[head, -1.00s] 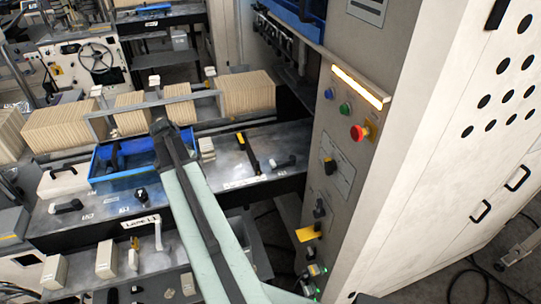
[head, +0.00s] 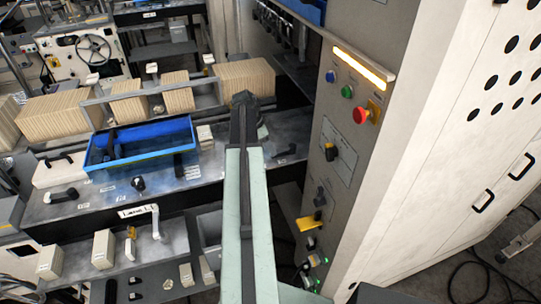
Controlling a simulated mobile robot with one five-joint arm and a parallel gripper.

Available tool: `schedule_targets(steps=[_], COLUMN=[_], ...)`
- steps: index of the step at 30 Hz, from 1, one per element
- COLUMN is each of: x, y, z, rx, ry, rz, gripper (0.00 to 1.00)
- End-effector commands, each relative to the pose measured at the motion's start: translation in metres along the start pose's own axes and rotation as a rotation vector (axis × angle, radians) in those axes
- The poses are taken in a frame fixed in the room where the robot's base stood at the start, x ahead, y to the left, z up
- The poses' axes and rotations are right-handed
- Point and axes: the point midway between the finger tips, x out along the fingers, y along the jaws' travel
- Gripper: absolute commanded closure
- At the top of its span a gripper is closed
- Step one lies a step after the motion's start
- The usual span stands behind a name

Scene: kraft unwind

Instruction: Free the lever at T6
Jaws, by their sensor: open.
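No label that I can read as T6 shows, so I cannot tell which lever is meant. On the grey metal bench (head: 100,200), a black handle (head: 286,152) lies right of my arm, and a black knob lever (head: 138,184) stands below the blue tray. Another black handle (head: 62,195) is at the left. My gripper (head: 245,102) is the dark end of my arm, open, over the bench's back edge right of the tray; its fingertips are not clear. My arm hides part of the bench.
Tan card stacks (head: 245,82) stand behind. At the right, the cabinet panel (head: 345,135) carries a red button (head: 361,116) and a yellow lever (head: 308,225). A white lever (head: 156,222) stands below a "Lane L1" label (head: 138,211).

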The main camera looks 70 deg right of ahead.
Motion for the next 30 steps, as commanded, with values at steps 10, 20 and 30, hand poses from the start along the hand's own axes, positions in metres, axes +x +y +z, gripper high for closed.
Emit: schedule_targets(steps=[10,20,30], x=[0.0201,0.0198,0.0196], y=[-0.0002,-0.0004,-0.0005], z=[0.0002,0.0007,0.0012], rx=[-0.002,-0.002,-0.003], ry=[0.000,0.000,0.000], rz=[-0.001,-0.001,-0.001], gripper=[0.42,1.00,1.00])
